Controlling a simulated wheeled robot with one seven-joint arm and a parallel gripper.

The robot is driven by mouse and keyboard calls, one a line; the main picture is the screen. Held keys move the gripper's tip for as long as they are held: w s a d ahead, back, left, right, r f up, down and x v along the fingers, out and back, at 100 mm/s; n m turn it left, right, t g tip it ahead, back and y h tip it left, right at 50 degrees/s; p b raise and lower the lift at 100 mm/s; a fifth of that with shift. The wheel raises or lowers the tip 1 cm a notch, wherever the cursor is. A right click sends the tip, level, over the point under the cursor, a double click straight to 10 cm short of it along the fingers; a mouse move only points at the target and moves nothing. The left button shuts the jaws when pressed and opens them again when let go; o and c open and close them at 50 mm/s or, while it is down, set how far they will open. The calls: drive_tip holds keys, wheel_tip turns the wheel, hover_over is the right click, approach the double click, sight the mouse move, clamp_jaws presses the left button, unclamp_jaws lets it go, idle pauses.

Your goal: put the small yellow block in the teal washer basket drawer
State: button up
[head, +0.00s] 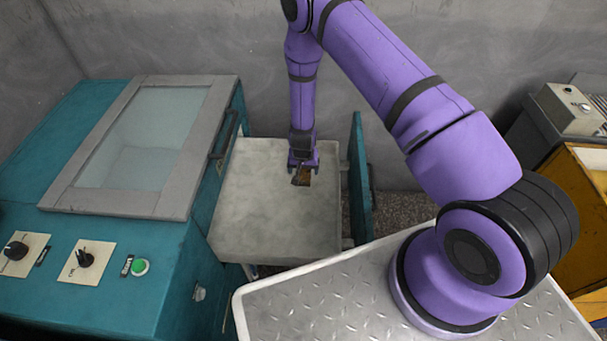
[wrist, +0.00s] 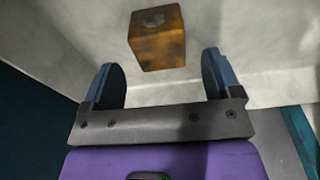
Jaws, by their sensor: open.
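The small yellow block (head: 302,175) is a worn orange-brown cube on the pale grey surface (head: 262,222) between the teal washer and an upright teal panel (head: 360,177). In the wrist view the block (wrist: 157,38) is just beyond the fingertips, roughly centred between them. My gripper (wrist: 165,75) is open and empty, and does not touch the block. In the head view my gripper (head: 303,164) is directly over the block and partly covers it. The pale surface and teal panel look like the washer's pulled-out basket drawer; I cannot tell for certain.
The teal washer (head: 160,262) stands at left with a closed glass lid (head: 150,130), a dark handle (head: 224,134) and knobs. My metal tread-plate base is in front. An orange cabinet (head: 570,225) stands at right. The front of the pale surface is clear.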

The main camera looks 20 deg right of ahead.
wheel_tip(320, 180, up, 7)
drive_tip(key=s, duration=0.1)
wheel_tip(320, 180, up, 20)
drive_tip(key=t+y, duration=0.1)
drive_tip(key=y, duration=0.1)
hover_over(303, 177)
drive_tip(key=w, duration=0.2)
drive_tip(key=s+r+n, duration=0.1)
drive_tip(key=s+r, duration=0.2)
drive_tip(key=r, duration=0.5)
drive_tip(key=s+r+n, duration=0.1)
drive_tip(key=s+r, duration=0.1)
drive_tip(key=r, duration=0.6)
drive_tip(key=s+d+r+n+t, duration=0.1)
drive_tip(key=s+d+r, duration=0.3)
drive_tip(key=s+r, duration=0.9)
drive_tip(key=s+d+r, duration=0.2)
drive_tip(key=s+r, duration=0.1)
drive_tip(key=s, duration=0.5)
drive_tip(key=s+d+r+n+t+h, duration=0.1)
drive_tip(key=s+r, duration=0.2)
drive_tip(key=s, duration=0.5)
drive_tip(key=shift+s+d+r+t, duration=0.25)
drive_tip(key=shift+s+d+t, duration=0.05)
drive_tip(key=shift+s+d, duration=0.1)
